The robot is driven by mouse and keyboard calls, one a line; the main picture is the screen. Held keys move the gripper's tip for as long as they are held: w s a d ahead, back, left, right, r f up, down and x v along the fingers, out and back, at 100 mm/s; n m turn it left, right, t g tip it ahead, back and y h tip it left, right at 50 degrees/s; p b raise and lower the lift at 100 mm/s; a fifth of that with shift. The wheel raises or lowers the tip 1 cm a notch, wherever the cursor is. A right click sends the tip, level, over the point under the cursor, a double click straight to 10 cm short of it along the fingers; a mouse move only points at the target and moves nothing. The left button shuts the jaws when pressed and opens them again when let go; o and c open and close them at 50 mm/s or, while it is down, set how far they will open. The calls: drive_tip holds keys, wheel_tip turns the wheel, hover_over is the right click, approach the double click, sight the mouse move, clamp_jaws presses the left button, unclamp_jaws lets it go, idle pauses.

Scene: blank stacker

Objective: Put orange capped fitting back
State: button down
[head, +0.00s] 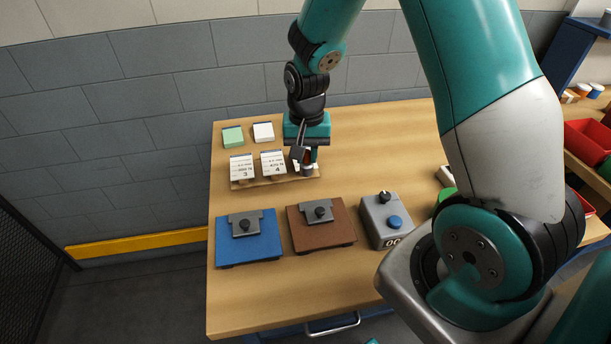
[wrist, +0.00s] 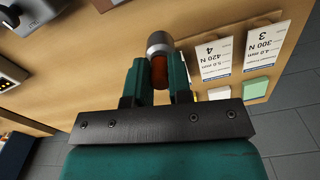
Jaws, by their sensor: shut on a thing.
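The orange capped fitting is between the fingers of my gripper (head: 304,160). In the wrist view my gripper (wrist: 159,80) is shut on the fitting's orange part (wrist: 160,70), and its grey metal end (wrist: 159,43) points away from my palm. In the head view the fitting shows as a small dark and grey piece (head: 307,168) below the fingers, at the right end of a low wooden board (head: 257,183). Whether it touches the board is unclear. Cards marked 3 (head: 242,168) and 4 (head: 273,163) stand along this board, left of my gripper.
Green (head: 233,135) and white (head: 263,132) pads lie behind the cards. A blue plate fixture (head: 264,247), a brown plate fixture (head: 335,232) and a grey control box (head: 378,225) stand in front. Table (head: 235,310) is clear at the front left.

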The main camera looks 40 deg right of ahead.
wheel_tip(320, 180, down, 8)
drive_tip(key=shift+f+p, duration=0.1)
drive_tip(key=shift+p, duration=0.45)
drive_tip(key=shift+f, duration=0.1)
drive_tip(key=c, duration=1)
unclamp_jaws()
drive_tip(key=shift+c, duration=0.2)
